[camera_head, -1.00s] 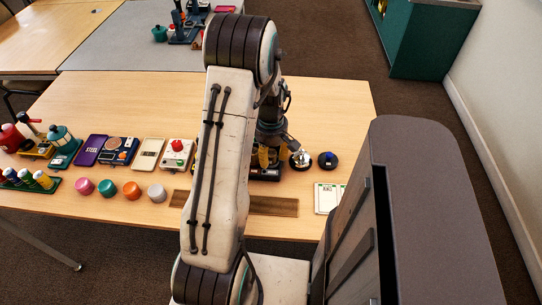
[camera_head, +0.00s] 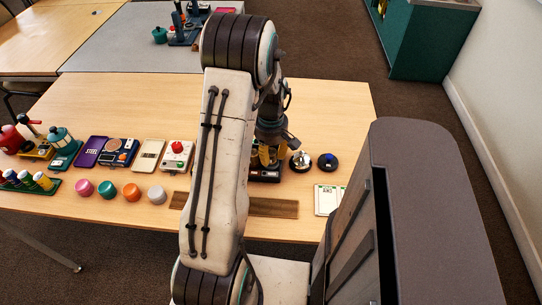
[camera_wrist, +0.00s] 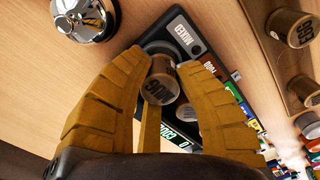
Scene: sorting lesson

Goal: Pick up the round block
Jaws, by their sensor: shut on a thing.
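In the wrist view, my gripper (camera_wrist: 162,64) has its yellow fingers closed around a small brown round block (camera_wrist: 163,68) with a dark marked end. The block is over a black tray (camera_wrist: 197,50) with a "MIXED" label; I cannot tell whether it is clear of the tray. A second round piece (camera_wrist: 186,122) shows just below it, partly hidden by the right finger. In the head view, my gripper (camera_head: 266,157) is at the black tray (camera_head: 265,175), mostly hidden behind my arm, and the held block cannot be made out.
A silver bell (camera_head: 300,160) and a dark round piece with a blue top (camera_head: 327,161) stand right of the tray. A brown wooden strip (camera_head: 273,207) lies in front. Left are a red-button box (camera_head: 177,156) and several coloured round pieces, including a grey one (camera_head: 157,194).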

